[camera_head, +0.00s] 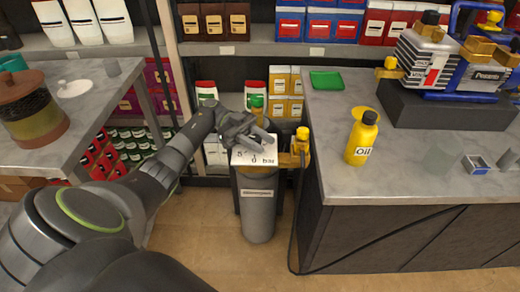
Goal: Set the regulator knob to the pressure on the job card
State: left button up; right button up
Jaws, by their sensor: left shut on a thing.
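A dark grey cylinder (258,205) with a label stands upright on the floor between the two counters. On its top is a white plate (243,157) with printed marks; I can read "5" and "0 bar". My left gripper (262,137) reaches in from the left, over this plate, and is shut on the regulator knob. The fingers cover the knob, so its pointer and setting are hidden. A yellow fitting (299,147) sits at the plate's right side. I cannot make out a job card. My right gripper is not in view.
The right counter (420,160) holds a yellow oil bottle (362,138), a green tray (326,81) and a pump machine (445,65). A dark hose (293,235) hangs beside the cylinder. Stocked shelves stand behind. The left table (95,115) holds a lidded jar (35,115).

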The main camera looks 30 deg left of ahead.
pick_arm(q)
jog(key=shift+m+g+b, duration=0.3)
jog(key=shift+g+b, duration=0.1)
jog(key=o, duration=1)
jog(key=shift+d, duration=0.1)
